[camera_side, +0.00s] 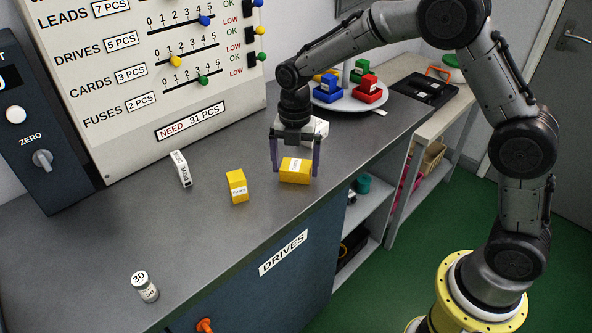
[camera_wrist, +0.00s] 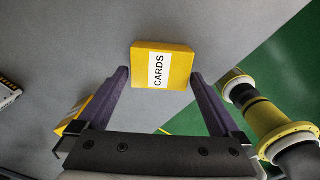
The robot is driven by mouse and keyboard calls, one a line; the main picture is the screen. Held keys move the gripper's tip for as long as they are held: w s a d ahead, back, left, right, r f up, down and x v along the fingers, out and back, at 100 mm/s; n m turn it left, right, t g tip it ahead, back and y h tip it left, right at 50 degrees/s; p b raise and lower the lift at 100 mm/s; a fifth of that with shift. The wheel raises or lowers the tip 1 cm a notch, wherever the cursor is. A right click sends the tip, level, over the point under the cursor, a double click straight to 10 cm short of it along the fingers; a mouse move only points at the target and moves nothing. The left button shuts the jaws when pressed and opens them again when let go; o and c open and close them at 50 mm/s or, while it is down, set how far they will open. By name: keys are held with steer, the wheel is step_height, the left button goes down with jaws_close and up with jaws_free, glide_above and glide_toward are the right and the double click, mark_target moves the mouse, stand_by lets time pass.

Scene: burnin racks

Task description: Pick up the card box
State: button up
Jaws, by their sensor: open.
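The card box is a yellow box with a white label. It lies on the grey bench top in the side view (camera_side: 295,177). In the wrist view the card box (camera_wrist: 176,62) shows its label, reading CARDS. My gripper (camera_side: 296,168) is open and points down over the card box, with one purple finger at each side of it. In the wrist view the box lies between and slightly beyond the fingertips of my gripper (camera_wrist: 160,77). I cannot tell whether either finger touches it.
A second yellow box (camera_side: 237,187) stands to the left, near my gripper. A round plate (camera_side: 337,106) holds coloured boxes.

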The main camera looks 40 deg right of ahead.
steer(key=shift+f, duration=0.8)
steer(key=shift+c, duration=0.3)
steer(key=shift+r, duration=0.1)
steer(key=c, duration=1.1)
